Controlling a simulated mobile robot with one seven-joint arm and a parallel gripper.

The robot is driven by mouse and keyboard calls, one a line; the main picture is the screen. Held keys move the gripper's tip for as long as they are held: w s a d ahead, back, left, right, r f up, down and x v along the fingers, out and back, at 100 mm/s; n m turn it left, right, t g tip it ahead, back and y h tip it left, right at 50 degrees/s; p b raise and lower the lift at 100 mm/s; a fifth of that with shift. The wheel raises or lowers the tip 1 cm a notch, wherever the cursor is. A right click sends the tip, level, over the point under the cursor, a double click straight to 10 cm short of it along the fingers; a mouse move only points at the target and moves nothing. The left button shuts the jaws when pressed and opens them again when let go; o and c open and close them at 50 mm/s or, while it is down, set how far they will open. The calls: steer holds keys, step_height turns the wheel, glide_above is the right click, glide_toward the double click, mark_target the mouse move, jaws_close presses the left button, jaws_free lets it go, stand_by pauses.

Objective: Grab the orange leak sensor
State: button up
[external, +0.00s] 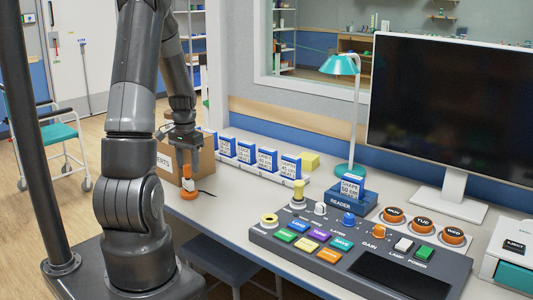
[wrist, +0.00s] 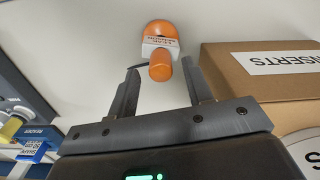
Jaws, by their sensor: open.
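The orange leak sensor (wrist: 160,30) stands on the desk, with a white labelled band and an orange knob towards my gripper in the wrist view. In the external view its orange base (external: 190,184) shows below my gripper (external: 186,156). My gripper (wrist: 160,84) is open, with one finger on either side of the view of the sensor. The sensor's near end lies between the fingertips in the picture, with a visible gap on both sides. I cannot tell how deep it sits between them.
A cardboard box marked INSERTS (wrist: 255,75) stands close beside my right finger in the wrist view. A row of blue and white cartridges (external: 245,152) stands behind the sensor. A control console (external: 350,245), a teal lamp (external: 342,66) and a monitor (external: 435,110) fill the desk's right side.

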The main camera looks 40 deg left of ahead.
mark_target(189, 191)
steer(key=f, duration=0.5)
steer(key=shift+s, duration=0.3)
steer(key=shift+c, duration=0.3)
steer(key=shift+r, duration=0.1)
jaws_close()
